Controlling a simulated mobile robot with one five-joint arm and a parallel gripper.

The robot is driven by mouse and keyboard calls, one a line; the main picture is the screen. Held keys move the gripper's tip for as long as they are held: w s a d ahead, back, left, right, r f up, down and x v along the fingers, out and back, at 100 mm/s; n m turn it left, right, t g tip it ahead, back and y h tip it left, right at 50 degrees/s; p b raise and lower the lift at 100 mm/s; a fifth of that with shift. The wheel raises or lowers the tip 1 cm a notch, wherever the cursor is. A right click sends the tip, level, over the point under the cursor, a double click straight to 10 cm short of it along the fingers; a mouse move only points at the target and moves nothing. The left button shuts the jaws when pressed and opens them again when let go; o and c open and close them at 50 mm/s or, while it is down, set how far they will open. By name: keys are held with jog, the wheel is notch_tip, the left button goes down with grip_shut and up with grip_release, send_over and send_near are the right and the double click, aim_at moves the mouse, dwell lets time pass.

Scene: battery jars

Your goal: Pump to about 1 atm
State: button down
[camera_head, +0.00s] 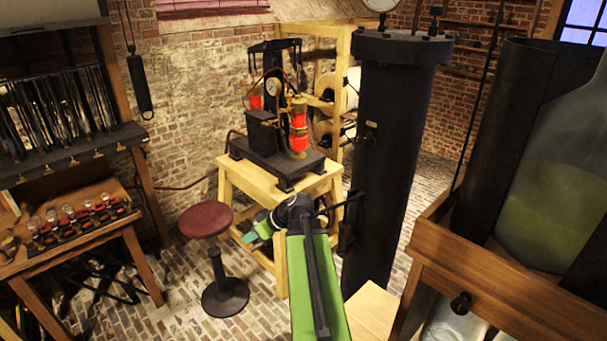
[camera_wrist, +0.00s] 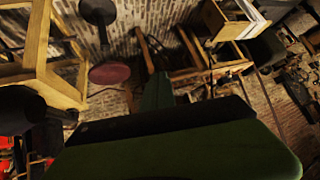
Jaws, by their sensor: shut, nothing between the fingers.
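A tall black cylinder (camera_head: 385,150) stands on the brick floor right of centre in the head view. A round gauge (camera_head: 380,4) sits on its top, cut off by the upper edge, so its reading cannot be told. A thin dark rod (camera_head: 342,203) sticks out to the left from the cylinder's lower side; I cannot tell whether it is a pump handle. My gripper (camera_head: 254,232) is shut and empty, low in front of the wooden stand and left of the cylinder, apart from the rod. Its green tip also shows in the wrist view (camera_wrist: 157,92).
A wooden stand (camera_head: 240,180) carries a dark apparatus (camera_head: 262,135) with red cylinders. A red-topped stool (camera_head: 206,219) stands left of my gripper. A bench with bulbs (camera_head: 80,215) is at far left, a wooden cabinet (camera_head: 500,290) at right. Open brick floor lies around the stool.

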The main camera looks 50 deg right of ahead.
jog(key=s+d+r+p, duration=0.2)
jog(key=d+r, duration=0.2)
jog(key=s+d+r+m+h+p, duration=0.1)
jog(key=s+d+r+p, duration=0.1)
jog(key=d+r, duration=0.1)
jog(key=s+d+r+m+t+p, duration=0.1)
jog(key=s+d+r+p, duration=0.1)
jog(key=s+d+r, duration=0.1)
jog(key=shift+d+r+h, duration=0.4)
jog(key=shift+d+r, duration=0.4)
jog(key=s+d+r+m+h+p, duration=0.1)
jog(key=s+d+r+m+p, duration=0.1)
jog(key=s+d+r+p, duration=0.3)
jog(key=shift+t, duration=0.3)
jog(key=w+f+b, duration=0.2)
jog(key=f, duration=0.1)
jog(key=w+f+b, duration=0.2)
jog(key=b, duration=0.1)
jog(key=w+d+f+b, duration=0.1)
jog(key=w+f+b, duration=0.1)
jog(key=f+b, duration=0.1)
jog(key=shift+w+f, duration=0.1)
jog(key=shift+f, duration=0.25)
jog(key=b, duration=0.1)
jog(key=f, duration=0.1)
jog(key=f+b, duration=0.1)
jog(key=shift+s+a+f+b, duration=0.25)
jog(key=shift+a+b, duration=0.1)
jog(key=shift+s+f+b, duration=0.4)
jog(key=shift+s+b, duration=0.1)
